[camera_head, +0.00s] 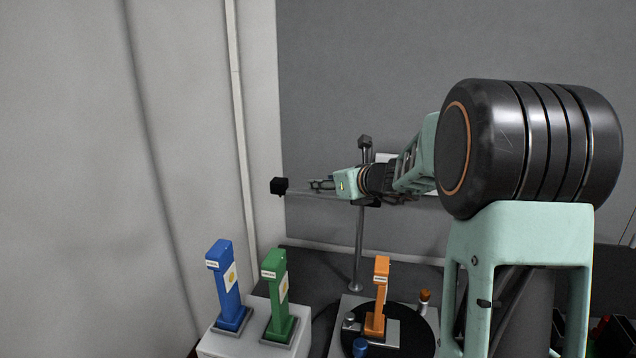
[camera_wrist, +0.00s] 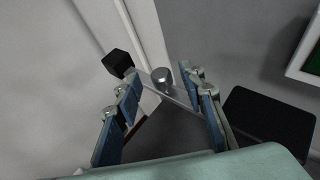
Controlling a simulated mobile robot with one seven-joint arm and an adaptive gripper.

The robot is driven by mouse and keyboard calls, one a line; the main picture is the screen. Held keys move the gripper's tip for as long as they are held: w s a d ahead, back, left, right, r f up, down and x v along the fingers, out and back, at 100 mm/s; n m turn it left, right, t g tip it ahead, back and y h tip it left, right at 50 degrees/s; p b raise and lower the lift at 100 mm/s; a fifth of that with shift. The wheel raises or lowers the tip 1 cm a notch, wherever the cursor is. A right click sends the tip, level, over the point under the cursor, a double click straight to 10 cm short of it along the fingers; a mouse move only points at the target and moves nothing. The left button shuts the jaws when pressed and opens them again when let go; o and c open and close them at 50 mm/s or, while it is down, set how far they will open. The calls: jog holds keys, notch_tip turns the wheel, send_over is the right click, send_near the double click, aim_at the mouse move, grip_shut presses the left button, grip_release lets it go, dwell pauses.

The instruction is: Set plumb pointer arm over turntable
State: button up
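The pointer arm is a thin grey horizontal bar (camera_head: 310,193) on an upright metal post (camera_head: 359,245), with a black block (camera_head: 279,186) at its left end. The block also shows in the wrist view (camera_wrist: 118,63). A short silver knob (camera_wrist: 162,79) stands on the bar. My gripper (camera_head: 320,184) is at the bar, right of the block; in the wrist view its fingers (camera_wrist: 160,88) are spread, with the knob between and beyond the tips. Contact cannot be told. The black round turntable (camera_head: 412,340) is below and carries an orange upright piece (camera_head: 380,297).
A blue upright piece (camera_head: 226,287) and a green one (camera_head: 279,295) stand on a white block (camera_head: 232,345) at lower left. A small blue knob (camera_head: 360,347) and an orange-topped cylinder (camera_head: 424,301) are by the turntable. A wall stands close behind.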

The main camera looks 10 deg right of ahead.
jog(key=shift+x, duration=1.85)
jog(key=shift+c, duration=0.3)
grip_shut()
